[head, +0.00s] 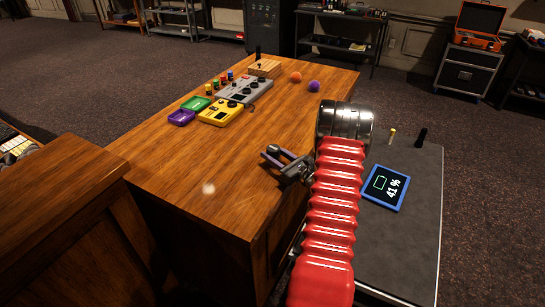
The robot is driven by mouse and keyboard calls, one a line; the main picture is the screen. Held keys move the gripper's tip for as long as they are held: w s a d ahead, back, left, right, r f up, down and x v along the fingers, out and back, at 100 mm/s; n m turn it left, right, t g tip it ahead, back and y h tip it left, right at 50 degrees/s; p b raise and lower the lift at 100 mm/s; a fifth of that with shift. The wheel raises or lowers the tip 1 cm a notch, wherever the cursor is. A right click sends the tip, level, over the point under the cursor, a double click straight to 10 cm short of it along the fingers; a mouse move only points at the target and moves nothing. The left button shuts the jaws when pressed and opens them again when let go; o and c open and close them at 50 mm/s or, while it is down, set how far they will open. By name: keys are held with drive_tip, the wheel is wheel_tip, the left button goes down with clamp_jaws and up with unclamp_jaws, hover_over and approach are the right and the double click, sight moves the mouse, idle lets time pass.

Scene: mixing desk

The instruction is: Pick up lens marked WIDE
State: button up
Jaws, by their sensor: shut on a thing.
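My gripper (275,158) is above the right edge of the wooden desk, at the end of my red arm. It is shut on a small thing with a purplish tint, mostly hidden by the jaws. I cannot tell whether this is the lens, and I can read no WIDE mark anywhere in view. No other lens is clearly visible on the desk.
On the wooden desk (165,165) are a yellow device (221,112), a grey console (245,90), a green tray (195,104), a purple tray (181,118), an orange ball (295,77) and a purple ball (314,86). The desk's near middle is clear.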

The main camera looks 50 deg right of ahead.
sight(274, 148)
wheel_tip(274, 148, up, 10)
drive_tip(key=shift+f, duration=0.1)
idle(0.4)
idle(0.4)
